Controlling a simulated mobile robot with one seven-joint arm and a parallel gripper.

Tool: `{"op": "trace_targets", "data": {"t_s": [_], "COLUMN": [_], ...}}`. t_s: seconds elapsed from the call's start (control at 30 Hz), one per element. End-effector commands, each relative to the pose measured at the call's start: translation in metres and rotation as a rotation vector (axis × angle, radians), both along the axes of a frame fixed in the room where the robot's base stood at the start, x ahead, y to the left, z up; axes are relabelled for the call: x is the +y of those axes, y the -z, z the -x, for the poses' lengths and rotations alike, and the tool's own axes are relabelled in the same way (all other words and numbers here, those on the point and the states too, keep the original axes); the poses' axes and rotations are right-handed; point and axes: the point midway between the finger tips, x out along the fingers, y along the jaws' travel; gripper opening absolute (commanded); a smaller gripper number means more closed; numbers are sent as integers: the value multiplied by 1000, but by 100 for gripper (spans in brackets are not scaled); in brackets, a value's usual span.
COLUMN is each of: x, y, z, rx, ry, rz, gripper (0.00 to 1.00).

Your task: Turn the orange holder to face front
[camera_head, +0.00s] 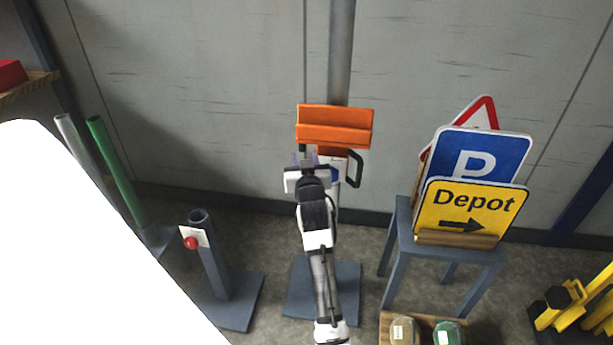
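The orange holder (336,127) is a wide trough-like piece on a grey upright post (341,50) in the middle of the head view. My gripper (305,162) is just below the holder's left part, left of the handle. Its fingertips are small and partly hidden by the wrist, so I cannot tell whether they are open or touching anything.
A stool (399,234) at right carries a yellow Depot sign (470,207), a blue P sign (481,152) and a red-edged triangle (487,108). A short post with a red knob (191,243) stands at left. A white shape covers the lower left.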

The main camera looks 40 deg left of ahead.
Motion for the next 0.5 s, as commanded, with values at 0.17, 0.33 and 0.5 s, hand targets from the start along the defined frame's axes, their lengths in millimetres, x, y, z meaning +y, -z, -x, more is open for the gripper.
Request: {"op": "trace_targets", "data": {"t_s": [0.17,0.33,0.5], "x": [-27,-44,-50], "y": [3,1,0], "z": [24,40,46], "rx": [1,1,0], "ry": [1,0,0], "rz": [-1,-1,-1], "gripper": [39,39,39]}}
